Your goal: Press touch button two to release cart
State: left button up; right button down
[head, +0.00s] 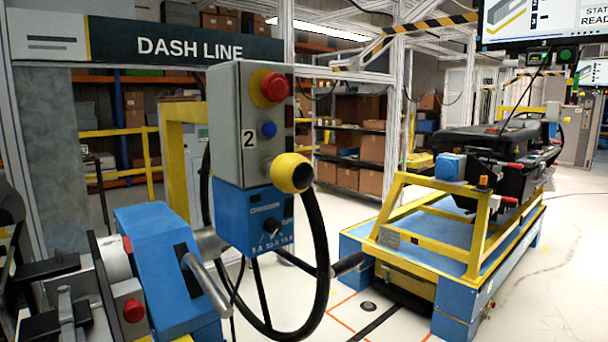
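A grey control box (226,110) marked "2" stands upright near the middle of the head view. It carries a red mushroom button (273,87) at the top and a small blue button (268,129) below it, level with the "2". Which of them is the touch button I cannot tell. A yellow rounded cap (291,172) partly covers the box's lower right. A blue and yellow cart (447,235) stands on the floor at the right and bears a black dashboard module (492,140). I make out neither of my grippers in this view.
A blue panel (262,217) sits under the control box, with a black looped tube (322,255) and a handle (348,264) before it. Blue tooling with a metal bar (206,287) fills the lower left. Clear floor (560,290) lies right of the cart.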

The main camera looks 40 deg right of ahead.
aim_at(290, 173)
jog(key=z, duration=1.7)
jog(key=k, duration=0.75)
jog(key=u, duration=1.1)
jog(key=i, duration=0.5)
jog(key=u, duration=0.05)
